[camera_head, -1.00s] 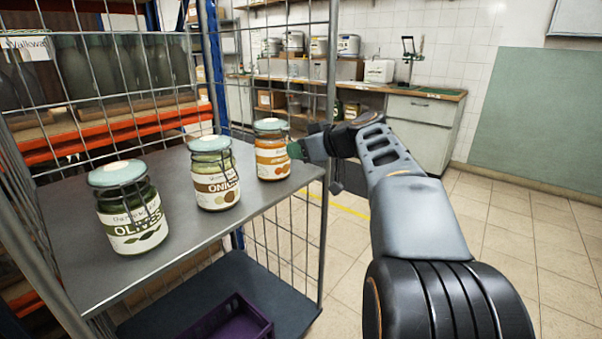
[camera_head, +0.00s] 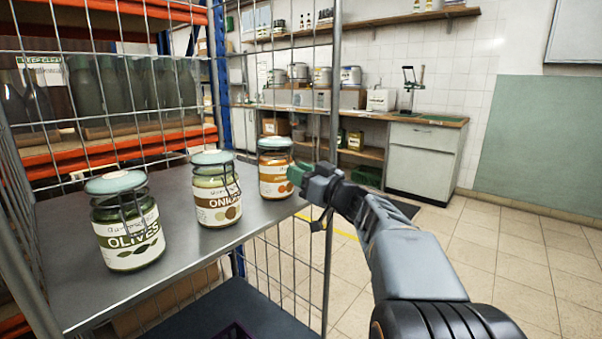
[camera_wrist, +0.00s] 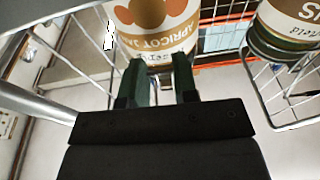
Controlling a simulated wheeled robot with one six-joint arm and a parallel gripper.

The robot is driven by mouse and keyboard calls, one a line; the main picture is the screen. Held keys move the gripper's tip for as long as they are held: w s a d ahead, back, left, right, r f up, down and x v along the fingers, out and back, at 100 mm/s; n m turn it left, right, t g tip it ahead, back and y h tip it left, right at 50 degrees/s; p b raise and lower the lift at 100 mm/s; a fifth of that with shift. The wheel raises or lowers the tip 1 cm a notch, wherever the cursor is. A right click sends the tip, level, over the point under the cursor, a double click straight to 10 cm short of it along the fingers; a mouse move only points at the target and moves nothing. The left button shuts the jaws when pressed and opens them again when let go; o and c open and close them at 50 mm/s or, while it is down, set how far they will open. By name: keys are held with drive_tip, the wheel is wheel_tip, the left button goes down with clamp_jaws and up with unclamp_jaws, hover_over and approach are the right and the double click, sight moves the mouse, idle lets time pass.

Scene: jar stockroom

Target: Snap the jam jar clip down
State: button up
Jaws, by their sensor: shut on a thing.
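The apricot jam jar (camera_head: 273,181), with an orange label and a pale green lid (camera_head: 275,143), stands upright on the grey cart shelf. Its label (camera_wrist: 150,20) appears upside down at the top of the wrist view. My gripper (camera_head: 297,173) is at the jar's right side in the head view. In the wrist view its two green fingers (camera_wrist: 160,75) reach the jar with a narrow gap between them. They are shut on the jam jar clip, a small part largely hidden between the fingertips.
An onions jar (camera_head: 216,195) and an olives jar (camera_head: 127,230) stand to the left on the shelf (camera_head: 185,248). The cart's wire side (camera_head: 100,85) rises behind them and a metal post (camera_head: 333,120) stands close to my gripper. Open tiled floor (camera_head: 520,260) lies right.

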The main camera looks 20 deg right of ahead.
idle(0.4)
drive_tip(key=o, duration=0.9)
drive_tip(key=p+v, duration=0.1)
drive_tip(key=v, duration=1.2)
drive_tip(key=shift+s+d+f+p, duration=0.1)
drive_tip(key=shift+s+p, duration=0.2)
drive_tip(key=shift+p, duration=0.1)
